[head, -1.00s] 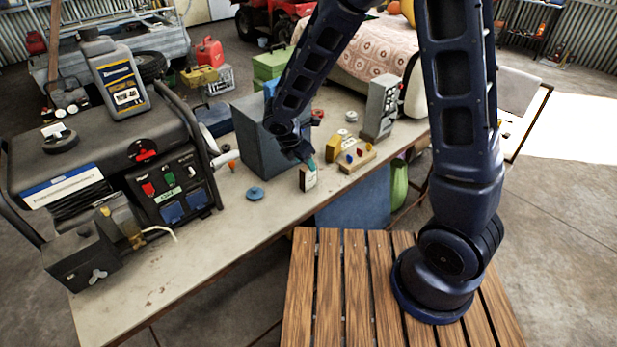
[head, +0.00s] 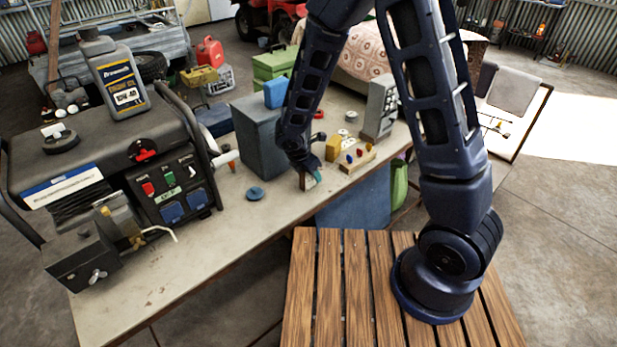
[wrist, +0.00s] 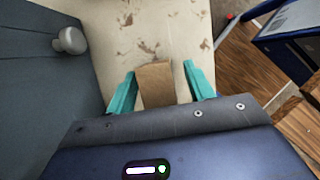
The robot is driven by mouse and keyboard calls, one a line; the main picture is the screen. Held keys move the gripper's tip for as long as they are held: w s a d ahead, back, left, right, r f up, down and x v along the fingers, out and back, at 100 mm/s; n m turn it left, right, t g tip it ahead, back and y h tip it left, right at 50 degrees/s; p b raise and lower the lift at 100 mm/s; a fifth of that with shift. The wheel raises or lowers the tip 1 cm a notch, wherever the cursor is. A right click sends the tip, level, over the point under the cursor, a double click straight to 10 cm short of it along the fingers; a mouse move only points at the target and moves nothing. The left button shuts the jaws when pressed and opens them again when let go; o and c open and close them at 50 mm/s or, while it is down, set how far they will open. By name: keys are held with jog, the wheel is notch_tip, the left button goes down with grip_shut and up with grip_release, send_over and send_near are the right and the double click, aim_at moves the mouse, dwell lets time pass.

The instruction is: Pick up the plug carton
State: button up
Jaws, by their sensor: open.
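The plug carton, which I take to be the small brown box (wrist: 155,86), stands on the worktable between the two teal fingers of my gripper (wrist: 159,70) in the wrist view. The fingers are open, with a gap on each side of the box. In the head view my gripper (head: 309,176) is low over the table's front edge. It hides most of the carton, and only a narrow brown side (head: 302,182) shows.
A yellow block (head: 333,148) and a wooden strip with coloured knobs (head: 357,158) are close on the right.

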jog(key=shift+c, duration=0.4)
jog(key=c, duration=1)
jog(key=shift+r, duration=0.1)
